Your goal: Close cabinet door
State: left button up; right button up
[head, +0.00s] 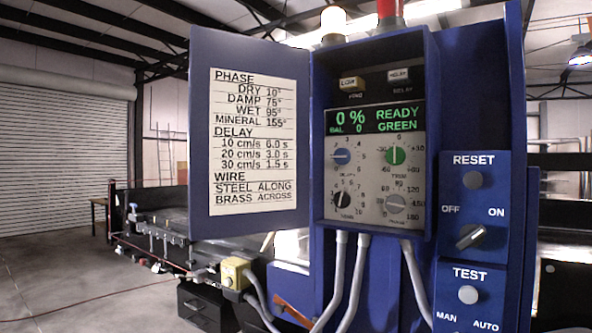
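The blue control cabinet (325,210) stands right of the middle of the head view. Its door (250,52) is open, swung out to the left, with the inner face and a white label sheet (252,140) turned toward me. Inside the cabinet, a panel (405,165) shows a display (375,119) with green text reading "READY GREEN" and several knobs. Neither of my grippers shows in this view.
A blue switch box (478,220) with RESET, OFF/ON and TEST controls stands at the cabinet's right. Grey cables (340,265) hang below the cabinet. A yellow box (236,272) sits below the door. A dark conveyor (165,225) runs behind at left.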

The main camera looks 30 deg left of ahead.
aim_at(249, 133)
jog(key=j+z, duration=0.2)
jog(key=z, duration=0.25)
jog(key=j+z, duration=0.25)
jog(key=z, duration=0.2)
jog(key=j+z, duration=0.15)
jog(key=j, duration=0.35)
jog(key=k+j+z, duration=0.1)
jog(key=j, duration=0.35)
jog(key=k+j+z, duration=0.15)
jog(key=j, duration=0.35)
jog(key=j+z, duration=0.1)
jog(key=j, duration=0.35)
jog(key=k+j+z, duration=0.15)
jog(key=j, duration=0.3)
jog(key=k+j, duration=0.15)
jog(key=j, duration=0.25)
jog(key=k+j, duration=0.1)
jog(key=j, duration=0.25)
jog(key=k+j, duration=0.15)
jog(key=j, duration=0.25)
jog(key=k+j+z, duration=0.15)
jog(key=z, duration=0.15)
jog(key=k, duration=0.1)
